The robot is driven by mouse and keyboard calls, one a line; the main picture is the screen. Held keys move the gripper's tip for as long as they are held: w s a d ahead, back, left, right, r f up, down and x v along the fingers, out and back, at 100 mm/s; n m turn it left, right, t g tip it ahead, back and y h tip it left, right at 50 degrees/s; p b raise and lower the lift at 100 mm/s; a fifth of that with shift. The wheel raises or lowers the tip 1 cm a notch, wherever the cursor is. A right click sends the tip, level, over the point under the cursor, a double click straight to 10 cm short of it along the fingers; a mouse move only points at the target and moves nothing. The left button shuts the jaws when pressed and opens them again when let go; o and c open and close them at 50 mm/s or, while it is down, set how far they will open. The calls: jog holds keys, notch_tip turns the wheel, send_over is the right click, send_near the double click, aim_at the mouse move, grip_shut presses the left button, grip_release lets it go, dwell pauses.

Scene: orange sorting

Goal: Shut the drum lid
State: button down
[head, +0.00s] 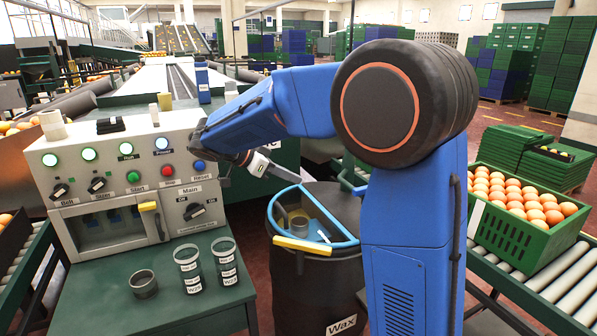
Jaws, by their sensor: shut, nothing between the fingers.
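The black drum (318,292) with a "Wax" label stands on the floor right of the green table. A half-round lid frame with a blue rim (341,243) and a yellow handle (303,246) lies over the front-left part of its mouth. I cannot tell whether the lid sits fully down on the drum. Grey and brownish items show inside the blue outline. My gripper (294,177) is shut and empty, just above the back-left of the rim; contact is unclear. My blue arm hides the drum's right side.
A control panel (125,182) stands on the green table (185,312) at left, with two labelled cups (223,262) and a dark ring (143,284) before it. A green crate of oranges (505,236) sits on the roller conveyor (555,275) at right.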

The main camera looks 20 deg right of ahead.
jog(key=shift+h, duration=0.3)
jog(key=a+f, duration=0.3)
jog(key=f, duration=0.1)
jog(key=a+f, duration=0.2)
jog(key=f, duration=0.1)
jog(key=shift+a, duration=0.3)
jog(key=shift+s+a+f, duration=0.1)
jog(key=shift+a+f, duration=0.15)
jog(key=shift+f, duration=0.4)
jog(key=shift+a+f, duration=0.2)
jog(key=shift+f, duration=0.45)
